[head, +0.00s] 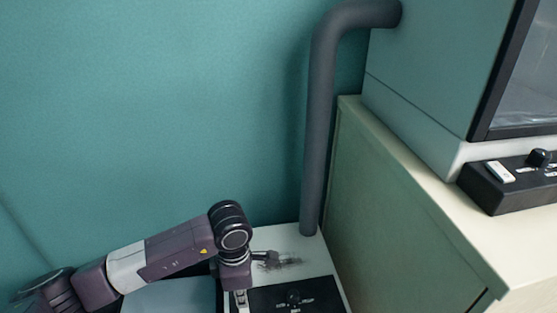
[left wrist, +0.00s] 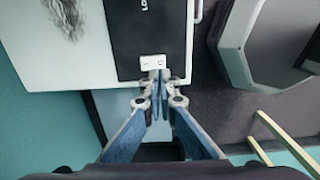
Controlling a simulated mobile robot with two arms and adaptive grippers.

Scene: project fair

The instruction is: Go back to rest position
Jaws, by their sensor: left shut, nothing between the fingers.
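My left gripper (left wrist: 159,80) is shut and empty, its blue fingers together in the left wrist view. In that view its tips are close to a white switch (left wrist: 153,62) on a black control panel (left wrist: 147,32). I cannot tell whether they touch it. In the head view my left arm reaches in from the lower left and bends down over the panel (head: 300,292); the fingers are mostly hidden or too small to make out. My right gripper is in neither view.
The panel sits on a white-topped box with a dark smudge (head: 286,265). A thick grey pipe (head: 318,130) rises behind it. A green cabinet (head: 385,225) on the right carries a machine (head: 430,65) and another black switch panel (head: 500,197). The wall side at upper left is clear.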

